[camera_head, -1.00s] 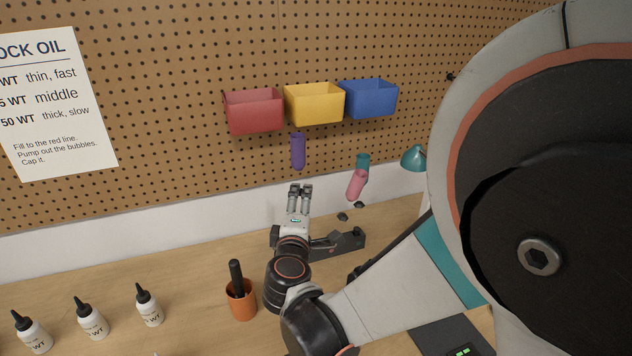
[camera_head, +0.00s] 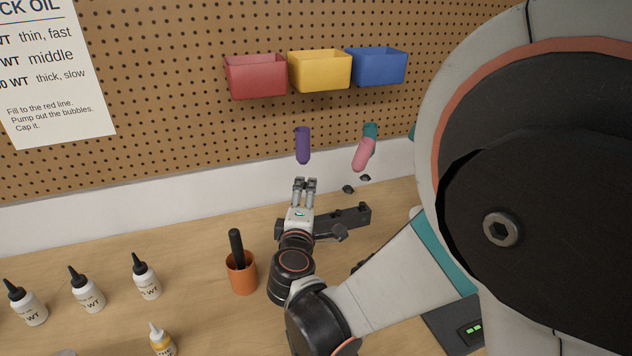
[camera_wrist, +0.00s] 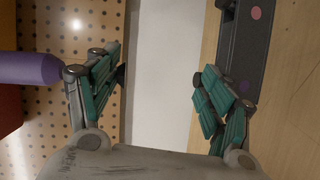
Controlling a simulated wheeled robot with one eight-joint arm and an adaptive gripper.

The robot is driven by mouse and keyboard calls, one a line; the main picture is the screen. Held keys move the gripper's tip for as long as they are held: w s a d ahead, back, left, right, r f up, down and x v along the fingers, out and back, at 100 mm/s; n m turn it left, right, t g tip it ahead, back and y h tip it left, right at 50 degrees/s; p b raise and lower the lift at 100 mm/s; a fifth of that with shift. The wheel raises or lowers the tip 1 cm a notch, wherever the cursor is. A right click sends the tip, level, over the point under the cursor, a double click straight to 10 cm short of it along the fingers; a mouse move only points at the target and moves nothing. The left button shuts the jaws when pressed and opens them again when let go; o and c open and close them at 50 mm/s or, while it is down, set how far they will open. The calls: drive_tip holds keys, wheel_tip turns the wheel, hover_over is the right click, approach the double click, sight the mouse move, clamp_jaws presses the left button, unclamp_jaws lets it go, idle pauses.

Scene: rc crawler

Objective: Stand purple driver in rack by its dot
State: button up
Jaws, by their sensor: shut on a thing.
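The purple driver (camera_head: 303,146) is upright, handle up, just above and beyond my gripper (camera_head: 305,182). My gripper is shut on it; the thin shaft is hard to make out. In the wrist view the purple handle (camera_wrist: 30,68) ends beside the left finger, and my gripper (camera_wrist: 160,90) shows a gap between its teal pads. The dark rack (camera_head: 356,216) lies on the bench right of my gripper. In the wrist view the rack (camera_wrist: 237,45) carries a pink dot (camera_wrist: 256,12) and a purple dot (camera_wrist: 244,87), beyond the right finger.
A pink handle (camera_head: 362,155) and a teal handle (camera_head: 371,131) stand to the right. An orange cup (camera_head: 241,276) with a black-handled tool is left of my arm. Several bottles (camera_head: 88,292) stand farther left. Red (camera_head: 256,78), yellow and blue bins hang on the pegboard.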

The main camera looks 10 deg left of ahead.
drive_tip(key=o, duration=1.1)
drive_tip(key=shift+o, duration=0.2)
drive_tip(key=shift+r, duration=0.1)
